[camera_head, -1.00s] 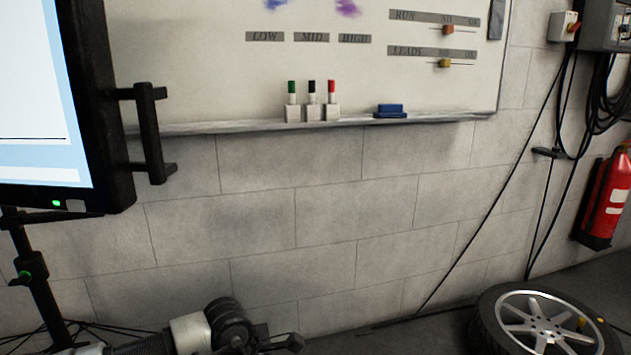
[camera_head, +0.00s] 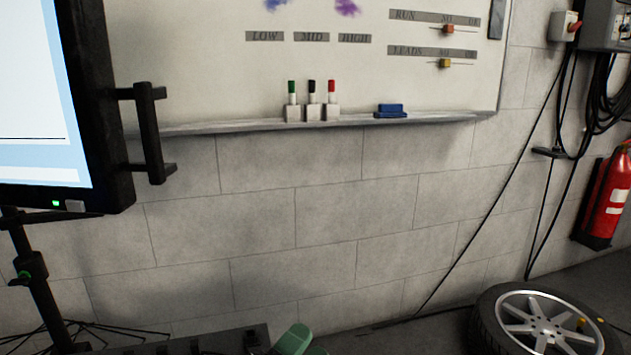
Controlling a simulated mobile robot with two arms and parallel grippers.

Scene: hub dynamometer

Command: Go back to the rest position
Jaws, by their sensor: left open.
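A green rounded piece with dark parts beside it shows at the bottom edge of the head view. It appears to be the tip of my left gripper (camera_head: 293,341), cut off by the frame. No object shows in it. The rest of that arm is out of view below. My right gripper is not in view.
A dark ledge (camera_head: 200,345) with small fittings runs along the bottom left. A monitor (camera_head: 100,120) on a stand is at the left. A wheel (camera_head: 535,322) lies on the floor at the lower right, below a fire extinguisher (camera_head: 607,200). A whiteboard (camera_head: 200,70) hangs on the wall.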

